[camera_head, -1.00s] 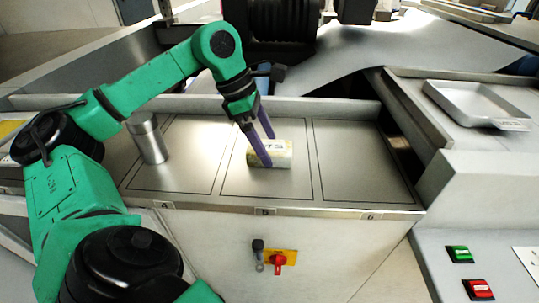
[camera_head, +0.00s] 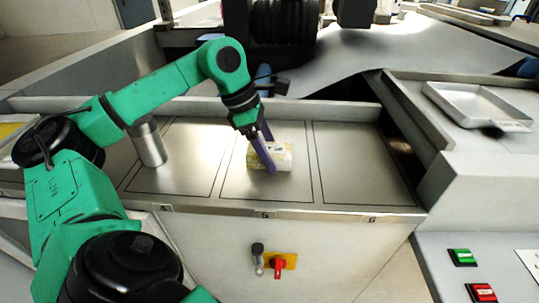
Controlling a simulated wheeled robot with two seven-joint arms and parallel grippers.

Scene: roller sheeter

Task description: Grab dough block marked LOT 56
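The dough block (camera_head: 284,160) is a small pale yellow block with a light label on top. It lies in the middle marked section of the metal counter (camera_head: 237,181). The label is partly hidden by a finger, and I cannot read its lot number. My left gripper (camera_head: 269,154) reaches down to the block with its purple fingers. One finger is in front of the block's left part and the other is behind it. The fingers look apart; I cannot tell whether they touch the block. My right gripper is not in view.
A metal cylinder (camera_head: 148,142) stands upright at the left of the counter. The right section (camera_head: 362,165) is bare. A shallow metal tray (camera_head: 478,104) sits at the right. A red switch (camera_head: 278,264) is on the front panel, with green (camera_head: 461,257) and red (camera_head: 481,292) buttons farther right.

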